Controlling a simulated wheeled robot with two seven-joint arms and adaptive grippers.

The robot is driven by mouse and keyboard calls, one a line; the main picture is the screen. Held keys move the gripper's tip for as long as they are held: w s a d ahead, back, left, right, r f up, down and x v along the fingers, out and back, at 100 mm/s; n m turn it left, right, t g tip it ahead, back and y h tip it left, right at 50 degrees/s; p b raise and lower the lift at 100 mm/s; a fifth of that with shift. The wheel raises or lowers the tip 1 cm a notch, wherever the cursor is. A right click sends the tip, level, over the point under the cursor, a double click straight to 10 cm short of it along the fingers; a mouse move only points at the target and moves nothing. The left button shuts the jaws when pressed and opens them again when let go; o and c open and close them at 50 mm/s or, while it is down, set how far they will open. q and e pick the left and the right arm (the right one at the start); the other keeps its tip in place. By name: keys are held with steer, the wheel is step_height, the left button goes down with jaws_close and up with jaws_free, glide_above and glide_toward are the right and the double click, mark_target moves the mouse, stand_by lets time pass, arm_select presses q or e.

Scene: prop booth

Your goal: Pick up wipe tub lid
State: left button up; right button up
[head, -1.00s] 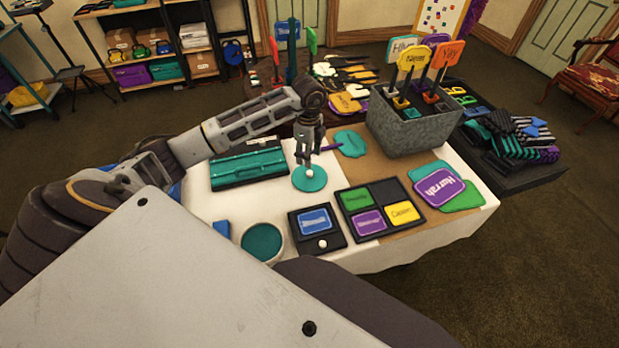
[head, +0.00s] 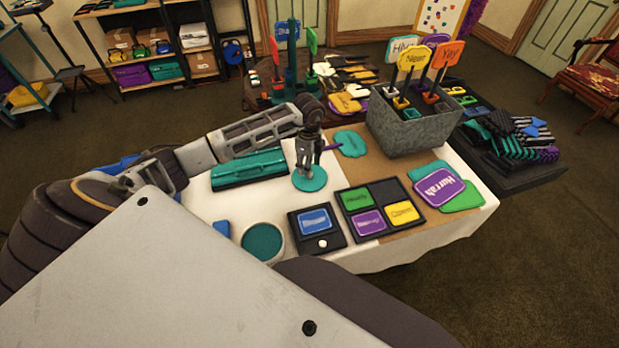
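The wipe tub lid (head: 310,184) is a flat teal disc lying on the white tablecloth in the head view. My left gripper (head: 307,171) points down over it, its fingertips at the lid's middle. The lid's white knob is hidden by the fingers, and I cannot tell whether they are closed on it. The round tub (head: 277,256), white-rimmed and teal inside, stands nearer me on the table. My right gripper is not in view.
A teal case (head: 248,170) lies left of the lid. A black tray with a blue card (head: 314,220) and a four-part card tray (head: 382,207) sit in front. A grey bin of signs (head: 413,128) stands right. A teal paddle (head: 351,144) lies behind.

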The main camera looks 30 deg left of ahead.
arm_select(q)
steer(key=f, duration=0.3)
steer(key=shift+w+f, duration=0.2)
steer(key=shift+f, duration=0.35)
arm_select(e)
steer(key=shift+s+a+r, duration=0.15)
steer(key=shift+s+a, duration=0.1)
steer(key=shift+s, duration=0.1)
arm_select(q)
jaws_close()
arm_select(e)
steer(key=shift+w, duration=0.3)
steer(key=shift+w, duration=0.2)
arm_select(q)
steer(key=shift+r, duration=0.15)
